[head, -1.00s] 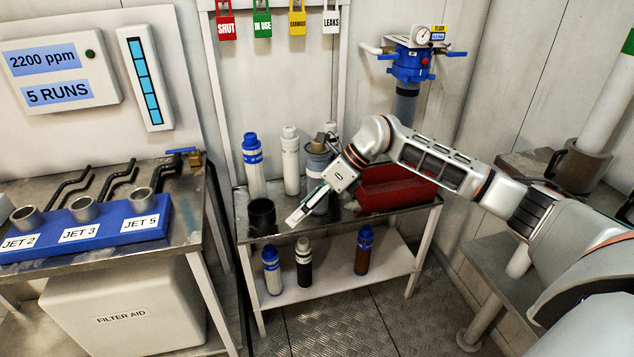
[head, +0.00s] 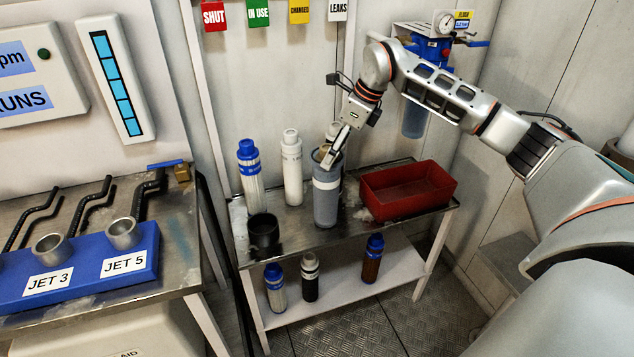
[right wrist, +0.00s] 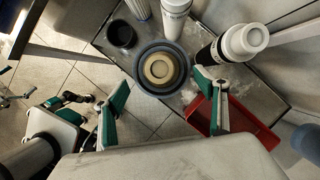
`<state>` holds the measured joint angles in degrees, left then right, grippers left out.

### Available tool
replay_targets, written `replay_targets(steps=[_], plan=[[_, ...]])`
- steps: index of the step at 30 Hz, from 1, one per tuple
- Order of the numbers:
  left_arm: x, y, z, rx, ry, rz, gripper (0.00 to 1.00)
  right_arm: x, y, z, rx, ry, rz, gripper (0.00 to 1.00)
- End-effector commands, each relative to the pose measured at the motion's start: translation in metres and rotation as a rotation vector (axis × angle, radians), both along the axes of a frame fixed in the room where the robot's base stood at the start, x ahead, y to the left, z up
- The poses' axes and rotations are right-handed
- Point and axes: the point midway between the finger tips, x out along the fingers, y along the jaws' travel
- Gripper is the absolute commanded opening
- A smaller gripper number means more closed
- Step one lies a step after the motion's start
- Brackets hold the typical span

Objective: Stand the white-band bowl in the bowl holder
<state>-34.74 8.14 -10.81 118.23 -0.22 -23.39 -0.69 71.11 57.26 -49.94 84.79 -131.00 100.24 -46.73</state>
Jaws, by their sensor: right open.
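The white-band bowl (head: 326,200), a grey-blue cylinder with a pale band, stands upright on the metal bench. In the right wrist view I look down on its round dark rim (right wrist: 143,82), with a tan ring inside. My right gripper (head: 328,160) is above the bowl's top in the head view. In the right wrist view its green-padded fingers (right wrist: 162,98) are spread wide, with nothing between them, and the bowl lies beyond the tips. A black open cup (head: 264,235), probably the bowl holder, stands empty-looking at the bench's front left; it also shows in the right wrist view (right wrist: 121,35).
A blue-capped cartridge (head: 250,170) and a white one (head: 292,170) stand behind the bowl. A red tray (head: 408,192) fills the bench's right. Several smaller bottles stand on the lower shelf (head: 340,290).

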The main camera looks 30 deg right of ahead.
Motion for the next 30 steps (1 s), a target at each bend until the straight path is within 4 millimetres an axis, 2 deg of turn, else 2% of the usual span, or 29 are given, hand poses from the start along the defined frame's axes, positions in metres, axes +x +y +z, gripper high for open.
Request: replay_targets(steps=[9, 14, 21, 30], plan=[[-0.015, 0.001, -0.017, 0.006, 0.036, -0.002, 1.0, 0.007, 0.006, -0.026, 0.002, 0.003, 0.0, 0.72], [-0.013, 0.0, -0.016, 0.006, 0.031, -0.003, 1.0, 0.011, 0.006, -0.037, 0.002, 0.003, 0.0, 0.72], [-0.01, -0.001, -0.017, 0.003, 0.023, -0.004, 1.0, 0.02, 0.01, -0.071, 0.002, 0.004, 0.002, 0.72], [-0.001, -0.003, -0.006, 0.0, -0.001, -0.008, 1.0, 0.023, 0.01, -0.074, 0.001, -0.001, 0.0, 0.72]])
